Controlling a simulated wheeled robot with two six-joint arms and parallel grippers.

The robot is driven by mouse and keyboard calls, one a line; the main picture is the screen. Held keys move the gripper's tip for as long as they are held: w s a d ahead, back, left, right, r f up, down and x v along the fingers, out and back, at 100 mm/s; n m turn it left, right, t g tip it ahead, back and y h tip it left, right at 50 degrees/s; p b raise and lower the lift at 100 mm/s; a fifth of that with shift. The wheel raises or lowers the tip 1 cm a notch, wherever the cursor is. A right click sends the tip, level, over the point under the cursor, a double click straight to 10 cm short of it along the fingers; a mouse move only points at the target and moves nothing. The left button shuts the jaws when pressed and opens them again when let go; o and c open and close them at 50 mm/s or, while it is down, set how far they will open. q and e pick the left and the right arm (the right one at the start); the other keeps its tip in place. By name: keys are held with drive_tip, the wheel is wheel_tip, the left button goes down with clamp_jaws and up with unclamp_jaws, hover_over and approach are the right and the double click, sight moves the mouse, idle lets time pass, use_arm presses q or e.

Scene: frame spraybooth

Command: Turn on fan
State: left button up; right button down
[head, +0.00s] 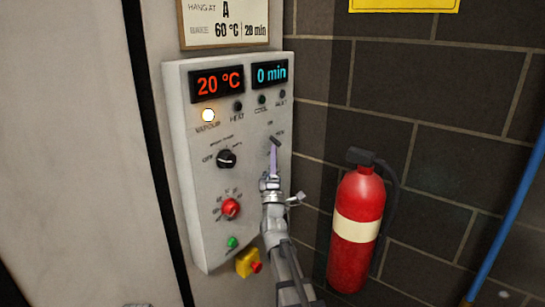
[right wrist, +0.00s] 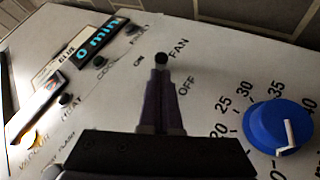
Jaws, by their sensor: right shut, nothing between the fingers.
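The fan switch (right wrist: 161,59) is a small black-tipped toggle on the control panel (head: 198,250), with the words ON, FAN and OFF around it in the right wrist view. I cannot tell which way it is set. My right gripper (right wrist: 160,82) is shut and empty. Its purple fingertips are at the toggle, touching it or very close. In the head view the right gripper (head: 273,158) reaches up in front of the panel's right side, just below the toggle. My left gripper is not in view.
A blue dial (right wrist: 281,127) is right of the gripper. The panel has a black knob (head: 227,159), red knob (head: 231,208), green button (head: 232,242) and lit vapour lamp (head: 208,115). A yellow box (head: 246,263) is below. A fire extinguisher (head: 358,225) is at right.

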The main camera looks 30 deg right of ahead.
drive_tip(key=shift+r, duration=0.1)
drive_tip(key=shift+s+r+n+y+p, duration=0.1)
drive_tip(key=shift+n+y+p, duration=0.5)
drive_tip(key=shift+y, duration=0.1)
drive_tip(key=shift+n, duration=0.3)
